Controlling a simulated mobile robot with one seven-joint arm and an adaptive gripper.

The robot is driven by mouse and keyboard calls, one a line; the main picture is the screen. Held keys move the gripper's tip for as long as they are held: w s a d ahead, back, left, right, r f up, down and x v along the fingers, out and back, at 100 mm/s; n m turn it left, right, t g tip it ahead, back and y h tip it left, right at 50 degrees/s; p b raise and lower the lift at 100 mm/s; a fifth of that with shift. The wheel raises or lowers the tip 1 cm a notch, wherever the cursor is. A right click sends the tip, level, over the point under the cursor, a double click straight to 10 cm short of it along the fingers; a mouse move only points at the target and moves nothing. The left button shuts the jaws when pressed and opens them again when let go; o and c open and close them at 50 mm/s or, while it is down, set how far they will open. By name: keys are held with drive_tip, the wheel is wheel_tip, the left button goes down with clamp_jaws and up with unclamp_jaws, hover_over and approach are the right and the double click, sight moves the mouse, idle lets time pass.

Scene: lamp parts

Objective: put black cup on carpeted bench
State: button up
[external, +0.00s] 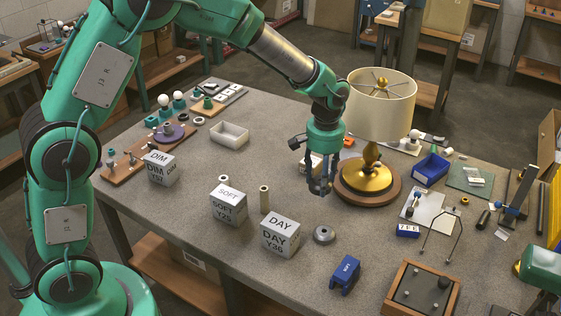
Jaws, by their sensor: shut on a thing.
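My gripper (320,187) points down over the middle of the bench, just left of the lamp's wooden base. Its fingers are shut on a small dark thing, mostly hidden between them. It may be the black cup, but its shape is too small to make out. The carpeted bench (190,215) is the large table with a grey, speckled, carpet-like top. I cannot tell whether the fingertips touch the bench top or hang just above it. A dark cylinder (484,219) lies on the right part of the bench; I cannot tell if it is a cup.
The lamp (381,105) with its cream shade stands close right of my gripper. Grey lettered blocks (280,235), a metal disc (324,235) and a blue clamp-like part (345,275) stand in front. A white tray (230,135) is at the left.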

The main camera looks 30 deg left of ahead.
drive_tip(key=s+a+n, duration=0.1)
drive_tip(key=s+a, duration=0.5)
drive_tip(key=a, duration=0.5)
drive_tip(key=s+a+n, duration=0.2)
drive_tip(key=s+a, duration=0.5)
drive_tip(key=a, duration=0.4)
drive_tip(key=s+a+n, duration=0.1)
drive_tip(key=s+a, duration=0.5)
drive_tip(key=a, duration=0.5)
drive_tip(key=s+a+f+n, duration=0.1)
drive_tip(key=s+a, duration=0.4)
drive_tip(key=s, duration=0.6)
wheel_tip(320, 180, down, 10)
drive_tip(key=shift+s+a+f, duration=0.15)
drive_tip(key=shift+s+f, duration=0.05)
drive_tip(key=shift+s, duration=0.1)
drive_tip(key=shift+w, duration=0.1)
drive_tip(key=w+a, duration=0.1)
drive_tip(key=w, duration=0.4)
drive_tip(key=w+a+f+b, duration=0.1)
drive_tip(key=w+a, duration=0.1)
drive_tip(key=w, duration=0.3)
drive_tip(key=w+a+b, duration=0.1)
drive_tip(key=w+a, duration=0.1)
drive_tip(key=w, duration=0.3)
drive_tip(key=shift+f, duration=0.2)
